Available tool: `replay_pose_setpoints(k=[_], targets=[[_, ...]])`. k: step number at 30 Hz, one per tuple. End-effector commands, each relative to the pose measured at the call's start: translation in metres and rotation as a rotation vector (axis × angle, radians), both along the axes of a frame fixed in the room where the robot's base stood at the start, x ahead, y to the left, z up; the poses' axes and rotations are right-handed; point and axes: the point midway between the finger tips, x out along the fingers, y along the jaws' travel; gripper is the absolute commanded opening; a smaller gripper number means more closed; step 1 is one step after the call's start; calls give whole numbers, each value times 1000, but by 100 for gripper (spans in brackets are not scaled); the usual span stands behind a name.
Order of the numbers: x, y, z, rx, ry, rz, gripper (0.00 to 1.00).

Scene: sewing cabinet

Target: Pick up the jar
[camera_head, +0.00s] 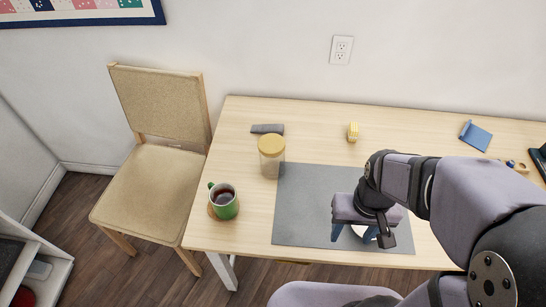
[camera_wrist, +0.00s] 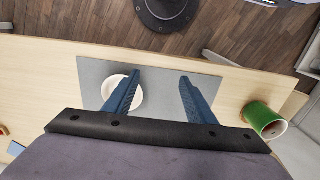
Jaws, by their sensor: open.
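The jar (camera_head: 271,160) is clear with a yellow lid and stands upright on the table, at the left edge of the grey mat (camera_head: 305,195). My gripper (camera_head: 357,238) is open and empty above the right part of the mat, to the right of the jar and nearer the front edge. In the wrist view its two blue fingers (camera_wrist: 157,103) are spread apart over the mat, with a white round dish (camera_wrist: 133,97) partly behind the left finger. The jar does not show in the wrist view.
A green mug (camera_head: 229,209) of dark liquid stands on a coaster at the table's front left. A grey item (camera_head: 267,129) lies behind the jar, and a yellow object (camera_head: 352,132) stands further right. A blue item (camera_head: 475,136) is at the back right. A chair (camera_head: 155,190) stands left.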

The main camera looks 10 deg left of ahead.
Motion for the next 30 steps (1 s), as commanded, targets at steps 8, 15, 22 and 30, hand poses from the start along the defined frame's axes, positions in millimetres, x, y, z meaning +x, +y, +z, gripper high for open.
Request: replay_pose_setpoints(k=[8,15,22,30], targets=[[0,0,0,0,0,0,87],[5,4,-2,7,-14,5,87],[65,44,-13,77,-185,40,87],[189,136,-13,181,-598,53,87]])
